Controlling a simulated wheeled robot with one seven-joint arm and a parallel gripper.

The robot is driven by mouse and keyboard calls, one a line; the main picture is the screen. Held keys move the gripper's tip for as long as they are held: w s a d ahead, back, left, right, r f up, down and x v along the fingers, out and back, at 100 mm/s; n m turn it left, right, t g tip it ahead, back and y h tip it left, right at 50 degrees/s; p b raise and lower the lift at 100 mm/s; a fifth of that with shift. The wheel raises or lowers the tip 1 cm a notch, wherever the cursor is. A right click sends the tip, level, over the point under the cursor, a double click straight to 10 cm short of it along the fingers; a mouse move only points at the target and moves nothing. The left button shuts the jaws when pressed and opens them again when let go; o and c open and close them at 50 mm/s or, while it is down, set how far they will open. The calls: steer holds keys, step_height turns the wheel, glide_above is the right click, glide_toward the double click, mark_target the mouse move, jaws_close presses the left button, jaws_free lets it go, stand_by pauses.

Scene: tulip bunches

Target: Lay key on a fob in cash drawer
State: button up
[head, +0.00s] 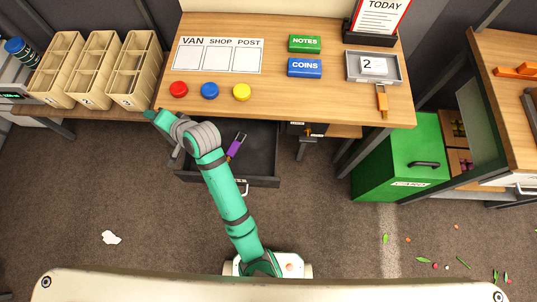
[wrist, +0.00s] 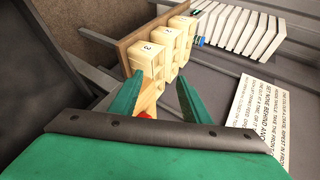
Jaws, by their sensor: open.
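The cash drawer (head: 262,150) is dark and pulled open below the table's front edge. A purple fob with a metal key-like end (head: 236,147) appears to lie in it, tilted, just right of my arm. My arm covers part of the drawer. An orange piece with a metal end (head: 382,102) lies at the table's front edge, by the grey tray; it may be another key on a fob. My gripper (head: 152,115) is beside the table's front left corner, away from both. In the wrist view its green fingers (wrist: 157,95) are apart with nothing held between them.
Three beige bins (head: 93,68) stand left of the table; they also show ahead in the wrist view (wrist: 163,50). Red, blue and yellow buttons (head: 210,91) line the table's front. A grey tray (head: 350,77) holds a "2" card. A green cabinet (head: 400,160) stands right.

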steer(key=s+d+f+t+h, duration=0.2)
steer(key=s+d, duration=0.2)
steer(key=d, duration=0.3)
steer(key=s+d+f+m+t+h, duration=0.1)
steer(key=s+d+f+t+h, duration=0.1)
steer(key=s+d, duration=0.3)
steer(key=s+d+f+m+t+h, duration=0.1)
steer(key=s+d+t+h, duration=0.2)
steer(key=d, duration=0.6)
steer(key=shift+s+f+t, duration=0.3)
steer(key=shift+s+f, duration=0.1)
steer(key=shift+s, duration=0.25)
steer(key=s+d+r+n+h, duration=0.1)
steer(key=s+d+r+n, duration=0.1)
steer(key=s+d, duration=0.5)
steer(key=s+d+r+n+t+h, duration=0.1)
steer(key=s+d+r+n+h, duration=0.1)
steer(key=s+d, duration=0.5)
steer(key=r+n, duration=0.1)
steer(key=n, duration=0.1)
steer(key=shift+d+r+n+t, duration=0.25)
steer(key=shift+r+n+t, duration=0.05)
steer(key=shift+r+n, duration=0.1)
steer(key=shift+s, duration=0.1)
steer(key=shift+c, duration=0.4)
